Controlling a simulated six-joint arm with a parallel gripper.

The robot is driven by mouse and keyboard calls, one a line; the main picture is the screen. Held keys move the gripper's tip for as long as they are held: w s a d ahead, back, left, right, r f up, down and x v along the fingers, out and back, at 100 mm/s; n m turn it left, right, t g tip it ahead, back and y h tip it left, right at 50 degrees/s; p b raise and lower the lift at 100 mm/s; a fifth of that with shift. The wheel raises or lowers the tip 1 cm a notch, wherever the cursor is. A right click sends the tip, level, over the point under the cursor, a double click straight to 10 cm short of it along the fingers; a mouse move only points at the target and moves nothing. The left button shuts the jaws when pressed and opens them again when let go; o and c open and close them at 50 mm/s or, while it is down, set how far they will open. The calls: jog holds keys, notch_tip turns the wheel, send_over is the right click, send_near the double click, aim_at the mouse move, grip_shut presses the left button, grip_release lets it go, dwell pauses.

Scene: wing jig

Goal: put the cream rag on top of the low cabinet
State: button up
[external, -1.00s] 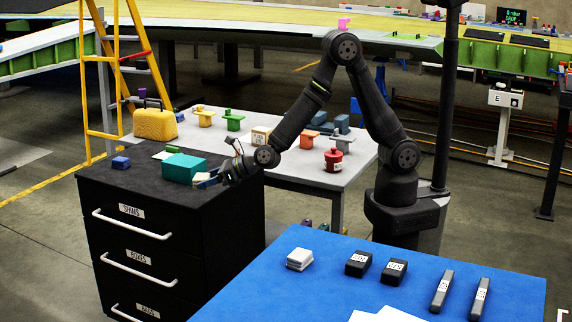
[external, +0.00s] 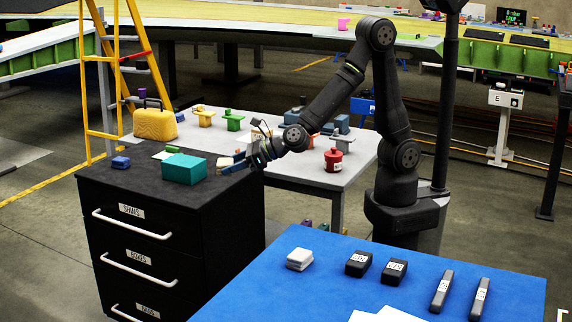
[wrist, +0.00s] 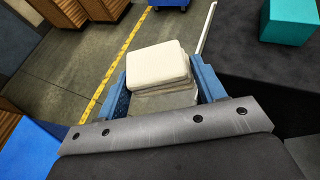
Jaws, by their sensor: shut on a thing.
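The cream rag (wrist: 160,65) is a folded, thick pad held between the two blue fingers of my gripper (wrist: 163,90) in the wrist view. In the external view my gripper (external: 235,161) is at the far right edge of the low cabinet's top, with a small pale bit of the rag (external: 222,166) showing at its fingertips. The low cabinet (external: 125,190) is black with labelled drawers, and its dark top (wrist: 245,85) shows at the right in the wrist view. In that view the rag appears against the floor, beside the cabinet top. I cannot tell its height.
The front of the top is clear. A white table (external: 300,172) with several parts is behind.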

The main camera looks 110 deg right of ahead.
notch_tip(320, 180, up, 10)
jog(key=shift+r, duration=0.2)
jog(key=w+a+n+y, duration=0.4)
jog(key=w+a+y, duration=0.15)
jog(key=a, duration=0.45)
jog(key=n+g+y, duration=1.2)
jog(key=n+g, duration=0.1)
jog(key=n, duration=0.4)
send_over(275, 308)
notch_tip(275, 308, down, 18)
jog(key=shift+a+f, duration=0.1)
jog(key=shift+f, duration=3.55)
jog(key=shift+f, duration=0.55)
jog(key=o, duration=1.1)
